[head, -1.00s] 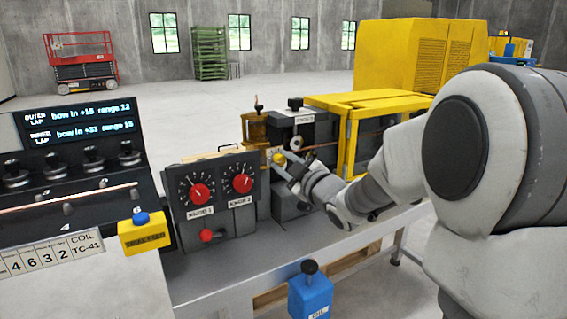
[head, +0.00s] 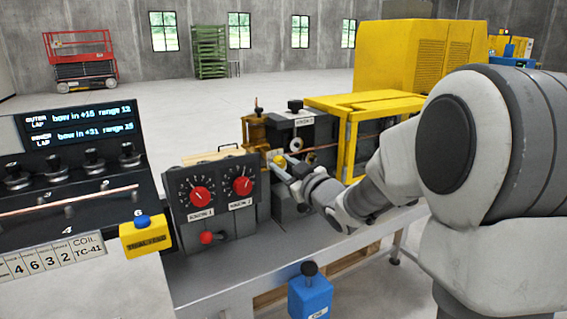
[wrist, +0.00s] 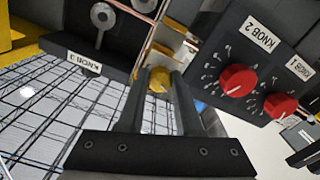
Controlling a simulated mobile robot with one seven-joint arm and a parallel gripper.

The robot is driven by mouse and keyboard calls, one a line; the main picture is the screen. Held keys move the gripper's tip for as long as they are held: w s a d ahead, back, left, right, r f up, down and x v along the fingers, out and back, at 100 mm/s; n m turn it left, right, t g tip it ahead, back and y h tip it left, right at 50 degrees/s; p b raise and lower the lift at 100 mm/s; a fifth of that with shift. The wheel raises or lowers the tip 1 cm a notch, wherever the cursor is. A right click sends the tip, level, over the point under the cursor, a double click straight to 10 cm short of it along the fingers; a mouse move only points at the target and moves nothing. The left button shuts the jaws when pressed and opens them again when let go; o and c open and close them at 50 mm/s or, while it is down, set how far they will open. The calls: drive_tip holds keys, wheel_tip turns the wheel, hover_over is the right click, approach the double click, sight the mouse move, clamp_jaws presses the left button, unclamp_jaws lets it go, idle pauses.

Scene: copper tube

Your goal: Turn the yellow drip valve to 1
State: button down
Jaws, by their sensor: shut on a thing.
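The yellow drip valve (wrist: 159,79) is a small round knob at the fingertips of my gripper (wrist: 160,92) in the wrist view. One finger lies on each side of it and the jaws are shut on it. In the head view the yellow valve (head: 280,159) shows just past the tips of my gripper (head: 284,169), to the right of the knob box. Much of the valve is hidden by the fingers, and I cannot read its setting.
A dark box with two red knobs (head: 202,196) stands close left of my gripper. A yellow frame (head: 350,135) stands to the right along the bench (head: 225,275). A blue oil can (head: 311,296) is at the front edge. The copper tube (head: 70,201) lies on the left console.

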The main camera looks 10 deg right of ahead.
drive_tip(key=m+p, duration=0.1)
drive_tip(key=m, duration=0.2)
drive_tip(key=shift+r+m, duration=0.1)
drive_tip(key=shift+m, duration=0.3)
drive_tip(key=shift+m+p, duration=0.8)
drive_tip(key=shift+m, duration=0.9)
drive_tip(key=c, duration=0.6)
unclamp_jaws()
